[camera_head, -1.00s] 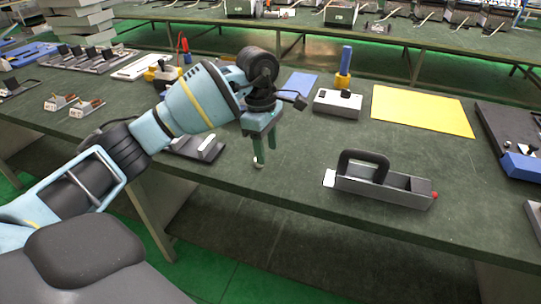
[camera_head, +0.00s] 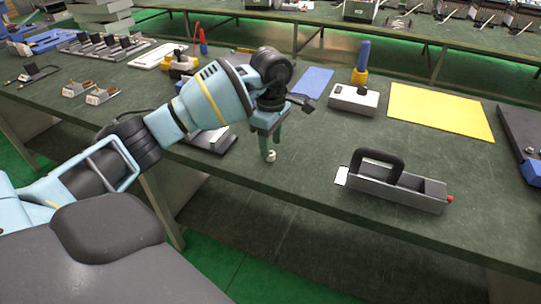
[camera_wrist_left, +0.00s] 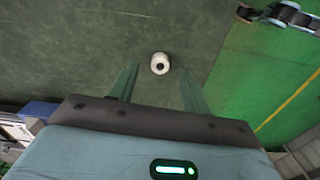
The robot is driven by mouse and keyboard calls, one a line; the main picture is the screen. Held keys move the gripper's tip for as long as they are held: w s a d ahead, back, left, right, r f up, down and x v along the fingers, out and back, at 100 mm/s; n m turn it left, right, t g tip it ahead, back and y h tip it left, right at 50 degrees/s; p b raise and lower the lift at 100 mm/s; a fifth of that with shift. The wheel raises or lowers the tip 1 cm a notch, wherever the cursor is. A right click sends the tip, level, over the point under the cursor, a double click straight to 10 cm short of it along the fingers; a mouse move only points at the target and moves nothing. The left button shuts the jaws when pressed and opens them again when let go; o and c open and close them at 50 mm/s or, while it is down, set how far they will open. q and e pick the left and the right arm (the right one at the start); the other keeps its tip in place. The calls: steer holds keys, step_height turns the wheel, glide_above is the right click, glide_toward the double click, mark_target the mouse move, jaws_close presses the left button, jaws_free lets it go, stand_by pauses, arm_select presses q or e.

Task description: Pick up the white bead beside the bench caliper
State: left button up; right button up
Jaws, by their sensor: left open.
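The white bead (camera_head: 270,157) is on the green-grey bench top, near its front edge. It also shows in the left wrist view (camera_wrist_left: 160,63) as a small white round thing with a dark hole on top. My left gripper (camera_head: 268,150) points down at the bead from above. In the left wrist view its two fingers (camera_wrist_left: 158,86) are apart, and the bead shows between their lines, just beyond the tips. The fingers do not appear to touch it. The grey bench caliper is not clearly identified; a grey device with a black handle (camera_head: 400,187) stands to the right.
A yellow mat (camera_head: 440,112), a white-grey box (camera_head: 354,100) and a blue sheet (camera_head: 313,81) lie behind and right. A dark grey device (camera_head: 209,140) stands just left of my gripper. The bench's front edge is close; the top between gripper and handled device is clear.

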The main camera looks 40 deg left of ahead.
arm_select(q)
steer(key=shift+f, duration=1.45)
steer(key=shift+c, duration=0.2)
jaws_close()
steer(key=shift+r, duration=0.15)
steer(key=shift+r, duration=0.6)
step_height(320, 180, up, 2)
steer(key=shift+r, duration=0.2)
steer(key=s+r+b, duration=0.1)
steer(key=s, duration=1.5)
steer(key=shift+d, duration=0.2)
